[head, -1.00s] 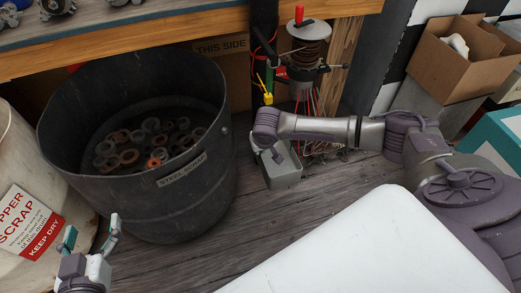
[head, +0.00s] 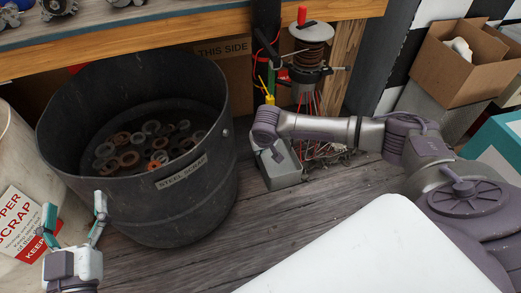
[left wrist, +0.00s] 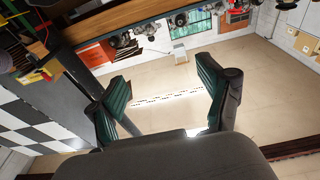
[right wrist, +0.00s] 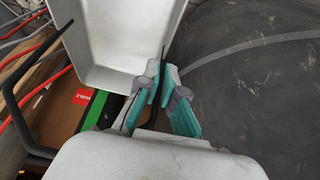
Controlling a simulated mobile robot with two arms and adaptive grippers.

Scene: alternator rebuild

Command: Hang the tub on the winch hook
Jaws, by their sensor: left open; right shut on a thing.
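A small grey tub (head: 284,172) is below my right gripper in the head view, close to the floor; I cannot tell whether it touches it. My right wrist view looks into the pale, empty-looking tub (right wrist: 118,45). My right gripper (right wrist: 160,85) is shut on a thin dark bar at the tub's edge, seemingly its handle. In the head view the right fingers are mostly hidden by the wrist. My left gripper (head: 73,207) is open and empty in front of the scrap drum, at lower left. I cannot make out the winch hook for certain.
A black steel scrap drum (head: 200,205) full of rings stands left of the tub. A white copper scrap bin (head: 12,150) is at far left. A cardboard box (head: 440,70) is at right.

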